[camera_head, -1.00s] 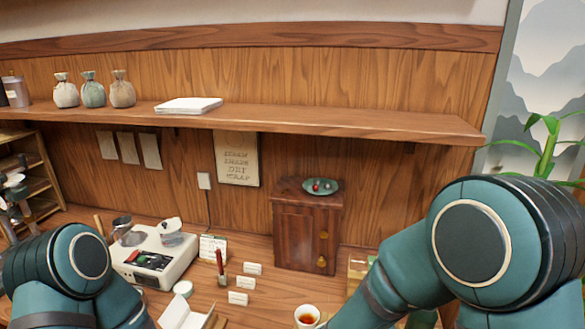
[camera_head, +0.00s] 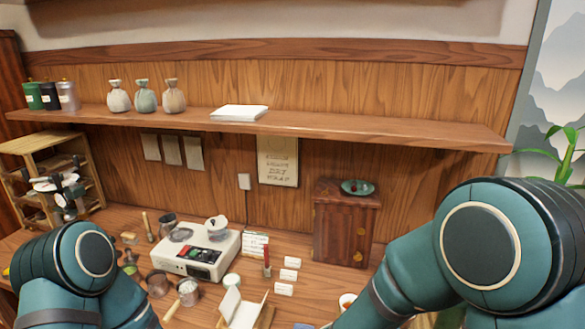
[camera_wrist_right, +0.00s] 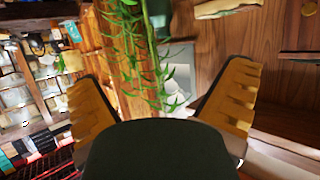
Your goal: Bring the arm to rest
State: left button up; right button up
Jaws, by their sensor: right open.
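My right arm (camera_head: 478,245) comes in at the lower right of the head view, with its gripper out of the picture. In the right wrist view my right gripper (camera_wrist_right: 163,85) has its two yellow-brown ribbed fingers spread wide. No held object shows between them; green plant leaves (camera_wrist_right: 130,45) appear beyond. My left arm (camera_head: 82,255) shows at the lower left of the head view. Its gripper is not in view.
The counter holds a white machine (camera_head: 195,250), a dark wooden cabinet (camera_head: 338,230) with a green plate (camera_head: 357,187), and small white cards (camera_head: 289,275). A long wall shelf (camera_head: 330,126) runs above. A wooden rack (camera_head: 40,143) stands left, a plant (camera_head: 563,155) right.

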jog(key=a+f+n+y, duration=0.1)
jog(key=f+y, duration=0.1)
jog(key=f, duration=0.4)
jog(key=s+a+f+n+y, duration=0.1)
jog(key=f+n+y, duration=0.1)
jog(key=f, duration=0.3)
jog(key=a+f+n+y, duration=0.1)
jog(key=f+n+y, duration=0.1)
jog(key=f, duration=0.4)
jog(key=shift+s+f+g+y, duration=0.35)
jog(key=shift+s+g+y, duration=0.05)
jog(key=shift+y, duration=0.4)
jog(key=s+a+f+n+g+y, duration=0.25)
jog(key=s+a+f+y, duration=0.2)
jog(key=s, duration=0.35)
jog(key=s+a+f+n+g+y, duration=0.1)
jog(key=s+a+f+g+y, duration=0.25)
jog(key=s+f, duration=0.35)
pick_arm(q)
notch_tip(320, 180, down, 10)
jog(key=s+b, duration=0.2)
jog(key=b, duration=0.8)
jog(key=shift+s+f+g, duration=0.2)
jog(key=shift+s+g, duration=0.1)
jog(key=shift+g, duration=0.1)
pick_arm(e)
jog(key=w+a+f+n+t, duration=0.1)
jog(key=w+a+f, duration=0.1)
jog(key=w+f, duration=0.2)
